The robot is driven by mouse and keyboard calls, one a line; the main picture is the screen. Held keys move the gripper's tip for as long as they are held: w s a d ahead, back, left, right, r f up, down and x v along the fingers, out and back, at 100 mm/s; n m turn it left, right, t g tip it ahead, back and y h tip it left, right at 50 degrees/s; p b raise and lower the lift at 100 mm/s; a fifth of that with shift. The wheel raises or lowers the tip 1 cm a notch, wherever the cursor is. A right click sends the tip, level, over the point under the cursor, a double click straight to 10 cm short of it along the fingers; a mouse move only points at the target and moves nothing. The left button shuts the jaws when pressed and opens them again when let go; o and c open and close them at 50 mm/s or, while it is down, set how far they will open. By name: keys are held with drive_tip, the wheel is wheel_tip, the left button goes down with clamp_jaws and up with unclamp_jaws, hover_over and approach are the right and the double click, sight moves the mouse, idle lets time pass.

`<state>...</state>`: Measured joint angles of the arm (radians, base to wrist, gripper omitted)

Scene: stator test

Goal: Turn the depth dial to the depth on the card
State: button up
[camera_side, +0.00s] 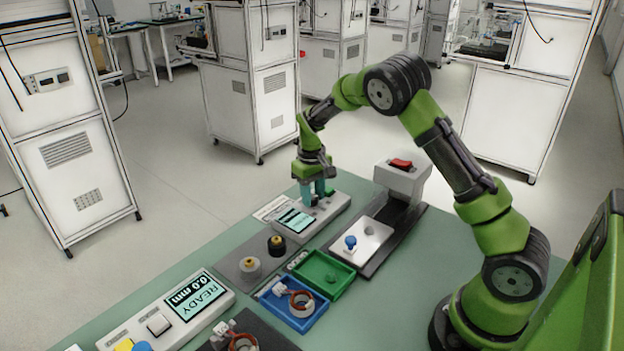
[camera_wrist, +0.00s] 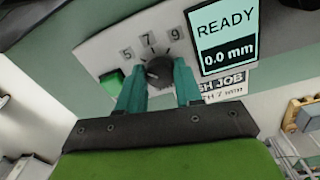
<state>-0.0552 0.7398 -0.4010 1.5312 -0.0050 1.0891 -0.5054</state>
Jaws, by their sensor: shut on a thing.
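The dark round depth dial (camera_wrist: 158,72) is on a light panel (camera_wrist: 100,52) in the wrist view, below the marks 5, 7 and 9. My gripper (camera_wrist: 160,78) has its two teal fingers on either side of the dial and is shut on it. I cannot clearly tell which mark the dial points to. The card (camera_wrist: 226,88) is partly hidden behind the right finger; its lower line reads "TH 7 mm". The display (camera_wrist: 224,37) reads READY and 0.0 mm. In the side view my gripper (camera_side: 318,190) is down at the far panel, hiding the dial.
A green button (camera_wrist: 111,82) is left of the dial. In the side view, a larger READY 0.0 mm unit (camera_side: 165,315), a blue tray (camera_side: 293,312), a green tray (camera_side: 322,273) and a press-like stand (camera_side: 401,180) with a red switch share the green table.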

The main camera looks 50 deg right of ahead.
drive_tip(key=m, duration=0.4)
drive_tip(key=shift+m, duration=0.3)
drive_tip(key=shift+w+m, duration=0.1)
drive_tip(key=shift+m, duration=1.8)
drive_tip(key=o, duration=1)
drive_tip(key=shift+o, duration=0.2)
wheel_tip(320, 180, up, 17)
drive_tip(key=shift+w+a, duration=0.2)
drive_tip(key=shift+w+d, duration=0.1)
